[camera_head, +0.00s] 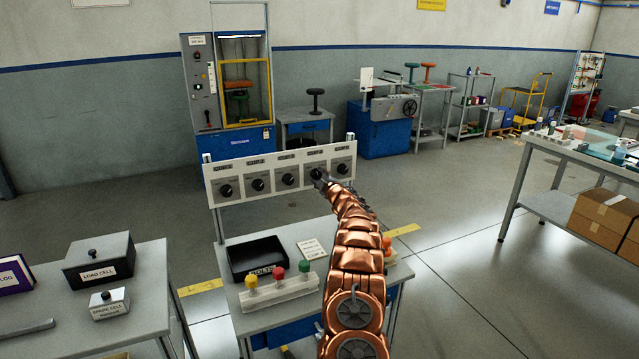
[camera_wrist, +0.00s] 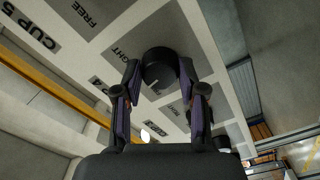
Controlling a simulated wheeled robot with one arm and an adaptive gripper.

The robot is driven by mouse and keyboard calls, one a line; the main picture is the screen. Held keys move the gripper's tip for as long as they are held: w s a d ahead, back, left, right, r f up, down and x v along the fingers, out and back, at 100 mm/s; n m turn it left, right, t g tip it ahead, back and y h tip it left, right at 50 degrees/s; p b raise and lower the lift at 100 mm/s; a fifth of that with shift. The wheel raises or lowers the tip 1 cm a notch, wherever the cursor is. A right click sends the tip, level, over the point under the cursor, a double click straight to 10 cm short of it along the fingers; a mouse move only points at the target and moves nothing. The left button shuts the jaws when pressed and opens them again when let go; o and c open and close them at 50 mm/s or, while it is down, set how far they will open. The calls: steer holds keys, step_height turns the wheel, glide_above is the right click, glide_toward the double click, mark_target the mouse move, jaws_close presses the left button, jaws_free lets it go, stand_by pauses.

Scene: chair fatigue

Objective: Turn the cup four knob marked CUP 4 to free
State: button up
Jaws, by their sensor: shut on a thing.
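A white panel (camera_head: 236,201) with a row of several black knobs on grey plates stands at the back of the workbench. My gripper (camera_head: 319,176) is at the fourth knob from the left and partly hides it. In the wrist view, my gripper (camera_wrist: 160,95) has its two fingers on either side of a round black knob (camera_wrist: 158,70), shut on it. A pale pointer line shows on the knob's face. A CUP 5 label (camera_wrist: 30,28) and a FREE label (camera_wrist: 85,12) show at upper left.
The fifth knob (camera_head: 342,168) is close to the right of my gripper. Below the panel, a black tray (camera_head: 256,262) and a rack with yellow, red and green knobs (camera_head: 278,291) sit on the bench. A load cell box (camera_head: 99,259) stands on the left table.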

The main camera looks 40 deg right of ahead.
steer(key=n+b, duration=0.2)
steer(key=n, duration=0.2)
steer(key=shift+a, duration=0.1)
steer(key=shift+n+b, duration=0.6)
steer(key=shift+n, duration=0.6)
steer(key=shift+r, duration=0.1)
steer(key=o, duration=1.1)
steer(key=shift+o, duration=0.2)
